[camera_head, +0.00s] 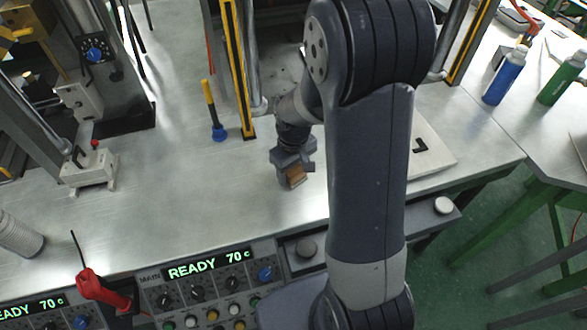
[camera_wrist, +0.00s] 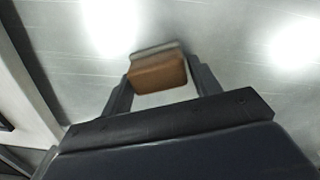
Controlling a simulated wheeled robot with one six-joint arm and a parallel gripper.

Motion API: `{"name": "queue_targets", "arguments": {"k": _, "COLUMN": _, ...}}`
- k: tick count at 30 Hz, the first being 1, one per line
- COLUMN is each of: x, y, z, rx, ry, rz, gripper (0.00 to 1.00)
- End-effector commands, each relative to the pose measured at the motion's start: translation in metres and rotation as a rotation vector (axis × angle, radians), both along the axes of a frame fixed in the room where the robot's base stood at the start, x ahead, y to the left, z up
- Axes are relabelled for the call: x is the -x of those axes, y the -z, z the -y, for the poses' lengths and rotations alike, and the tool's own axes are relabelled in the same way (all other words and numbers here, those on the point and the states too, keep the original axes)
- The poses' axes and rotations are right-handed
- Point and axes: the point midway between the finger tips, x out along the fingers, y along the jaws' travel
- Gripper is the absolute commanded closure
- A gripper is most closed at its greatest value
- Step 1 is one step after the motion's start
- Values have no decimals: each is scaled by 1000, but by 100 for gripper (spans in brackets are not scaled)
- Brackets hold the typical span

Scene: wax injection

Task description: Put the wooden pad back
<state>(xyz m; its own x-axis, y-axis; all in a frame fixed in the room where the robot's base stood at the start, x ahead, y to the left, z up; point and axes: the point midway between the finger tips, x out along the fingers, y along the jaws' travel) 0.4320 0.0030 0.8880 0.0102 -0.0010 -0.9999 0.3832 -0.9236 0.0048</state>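The wooden pad (camera_head: 296,177) is a small brown block with a grey strip along its far edge in the wrist view (camera_wrist: 158,75). My gripper (camera_head: 292,163) is at the middle of the metal table, left of my arm. In the wrist view, the two dark fingers of my gripper (camera_wrist: 160,80) stand on either side of the pad and appear to touch its sides, so it is held between them. The head view does not clearly show whether the pad touches the table or hangs just above it. My arm hides part of the table to the right.
A yellow-and-black post (camera_head: 238,70) and a blue-based screwdriver-like tool (camera_head: 214,112) stand behind my gripper. A white plate (camera_head: 432,152) lies right of my arm. A control panel (camera_head: 205,290) lines the front edge.

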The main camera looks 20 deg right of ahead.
Motion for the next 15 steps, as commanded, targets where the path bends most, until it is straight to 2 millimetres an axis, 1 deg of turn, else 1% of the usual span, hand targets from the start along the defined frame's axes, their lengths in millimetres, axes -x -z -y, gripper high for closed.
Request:
{"name": "queue_targets", "arguments": {"k": 1, "x": 0, "y": 0, "z": 0, "rx": 0, "ry": 0, "rz": 0, "gripper": 37}}
{"name": "queue_targets", "arguments": {"k": 5, "x": 0, "y": 0, "z": 0, "rx": 0, "ry": 0, "rz": 0, "gripper": 26}}
{"name": "queue_targets", "arguments": {"k": 6, "x": 0, "y": 0, "z": 0, "rx": 0, "ry": 0, "rz": 0, "gripper": 25}}
{"name": "queue_targets", "arguments": {"k": 12, "x": 0, "y": -1, "z": 0, "rx": 0, "ry": 0, "rz": 0, "gripper": 25}}
{"name": "queue_targets", "arguments": {"k": 15, "x": 0, "y": -5, "z": 0, "rx": 0, "ry": 0, "rz": 0, "gripper": 25}}
